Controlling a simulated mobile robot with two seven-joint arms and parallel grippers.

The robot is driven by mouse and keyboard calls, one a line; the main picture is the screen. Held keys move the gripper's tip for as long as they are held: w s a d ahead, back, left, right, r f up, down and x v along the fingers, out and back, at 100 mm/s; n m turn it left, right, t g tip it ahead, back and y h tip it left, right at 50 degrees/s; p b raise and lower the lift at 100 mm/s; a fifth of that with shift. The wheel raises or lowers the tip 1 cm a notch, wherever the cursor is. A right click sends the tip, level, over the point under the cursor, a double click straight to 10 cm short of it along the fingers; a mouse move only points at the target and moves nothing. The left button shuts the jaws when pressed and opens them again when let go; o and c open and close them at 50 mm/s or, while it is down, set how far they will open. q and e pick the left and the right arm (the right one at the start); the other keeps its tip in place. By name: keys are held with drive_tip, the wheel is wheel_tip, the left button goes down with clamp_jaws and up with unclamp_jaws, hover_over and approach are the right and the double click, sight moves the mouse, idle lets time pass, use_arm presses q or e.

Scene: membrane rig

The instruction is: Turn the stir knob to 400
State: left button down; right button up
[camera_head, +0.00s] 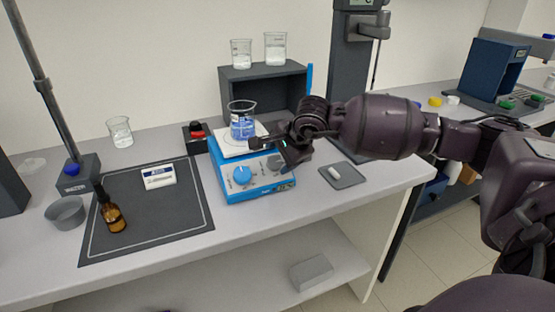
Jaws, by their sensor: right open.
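The blue hotplate stirrer (228,192) stands on the bench with a white top plate. A beaker of blue liquid (242,122) sits on the plate. A blue knob (242,175) is on the left of its sloped front panel and shows clearly. A second, darker knob (274,162) on the right is partly hidden by my gripper. Which one is the stir knob, and the small display's (284,188) reading, are too small to tell. My right gripper (268,156) is open and empty, its fingers spread near the right knob; contact cannot be told. My left gripper is not in view.
A dark shelf (290,92) with two beakers stands behind the stirrer. A brown bottle (112,212) and a white box (158,176) are on the dark mat (180,222) at left. A grey pad (342,180) with a small white item lies at right.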

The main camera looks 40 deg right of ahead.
drive_tip(key=v, duration=0.8)
drive_tip(key=shift+p, duration=0.45)
